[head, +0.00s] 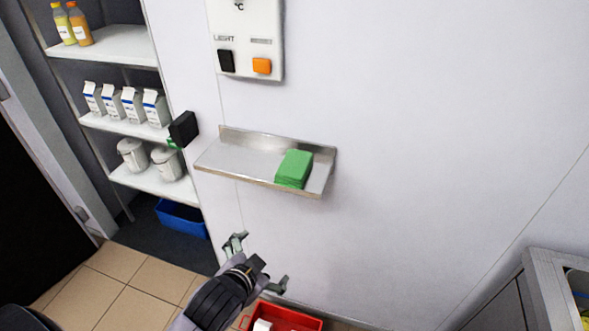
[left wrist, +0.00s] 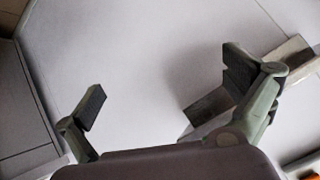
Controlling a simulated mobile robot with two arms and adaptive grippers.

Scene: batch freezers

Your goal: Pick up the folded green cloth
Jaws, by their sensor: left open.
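The folded green cloth (head: 294,169) lies on the right part of a small metal wall shelf (head: 240,155). My left gripper (head: 258,262) is open and empty, below the shelf in the head view and apart from the cloth. In the left wrist view the open fingers (left wrist: 165,90) have the pale wall between and beyond them. Part of the metal shelf (left wrist: 208,105) shows behind the finger on the right. I cannot make out the cloth in the left wrist view. My right gripper is not in view.
A light switch panel (head: 262,66) is on the wall above the shelf. At left are shelves (head: 105,46) with bottles, cartons and pots, and a blue crate (head: 182,218). A red crate (head: 300,318) stands below my gripper. The wall right of the shelf is bare.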

